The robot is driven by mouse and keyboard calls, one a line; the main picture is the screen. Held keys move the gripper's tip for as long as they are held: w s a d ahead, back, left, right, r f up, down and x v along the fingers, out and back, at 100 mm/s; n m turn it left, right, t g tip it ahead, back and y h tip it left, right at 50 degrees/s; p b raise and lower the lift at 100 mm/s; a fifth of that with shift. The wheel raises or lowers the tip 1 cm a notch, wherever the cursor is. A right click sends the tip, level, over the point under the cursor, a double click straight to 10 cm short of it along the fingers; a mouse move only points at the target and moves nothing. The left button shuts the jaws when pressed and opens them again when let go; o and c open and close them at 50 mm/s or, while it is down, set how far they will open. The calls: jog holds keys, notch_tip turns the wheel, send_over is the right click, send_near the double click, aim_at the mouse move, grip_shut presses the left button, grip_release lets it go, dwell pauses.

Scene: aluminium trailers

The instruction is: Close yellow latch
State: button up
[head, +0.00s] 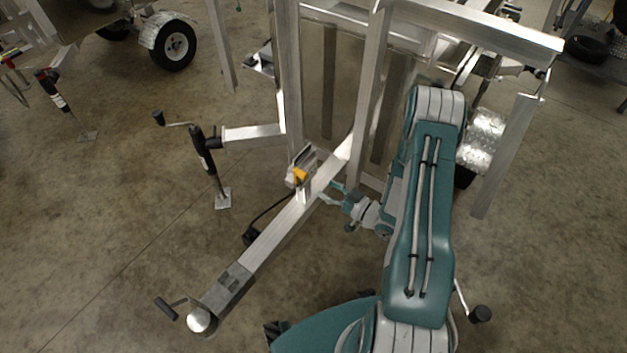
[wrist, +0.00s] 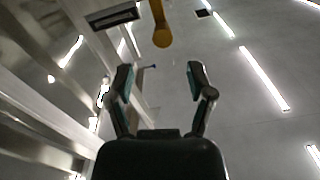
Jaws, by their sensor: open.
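The yellow latch (head: 300,176) sits on a metal bracket partway along the aluminium trailer tongue (head: 284,222) in the head view. In the wrist view, the yellow latch (wrist: 161,34) reaches down from the top edge with a rounded end, just beyond the fingertips and about midway between them. My gripper (head: 333,195) is just right of the latch in the head view, by the tongue. In the wrist view my gripper (wrist: 160,72) has its two fingers wide apart with nothing between them. It appears apart from the latch.
Upright aluminium beams (head: 369,85) stand close behind my arm. A jack (head: 207,160) with a crank stands left of the tongue, and the coupler (head: 201,321) is at its near end. Another trailer's wheel (head: 174,46) is at far left. The floor left of the tongue is mostly clear.

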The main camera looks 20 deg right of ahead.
jog(key=shift+v, duration=1.45)
jog(key=w+d+r+n+g+h, duration=0.1)
jog(key=w+d+r+g+h, duration=0.2)
jog(key=w+r+h, duration=0.45)
notch_tip(320, 180, up, 16)
jog(key=s+m+g+h, duration=0.1)
jog(key=s+m+h, duration=0.1)
jog(key=h, duration=0.2)
jog(key=s+a+r+m+g, duration=0.1)
jog(key=s+a+r, duration=0.2)
jog(key=s, duration=0.5)
jog(key=s+a+r+m+g, duration=0.1)
jog(key=s+a+r, duration=0.3)
jog(key=s, duration=0.4)
jog(key=s+a+r+m+g, duration=0.1)
jog(key=s+a+r+g, duration=0.2)
jog(key=s, duration=0.5)
jog(key=shift+a+r+m+y, duration=0.4)
jog(key=shift+a+r+y, duration=0.05)
jog(key=shift+a, duration=0.3)
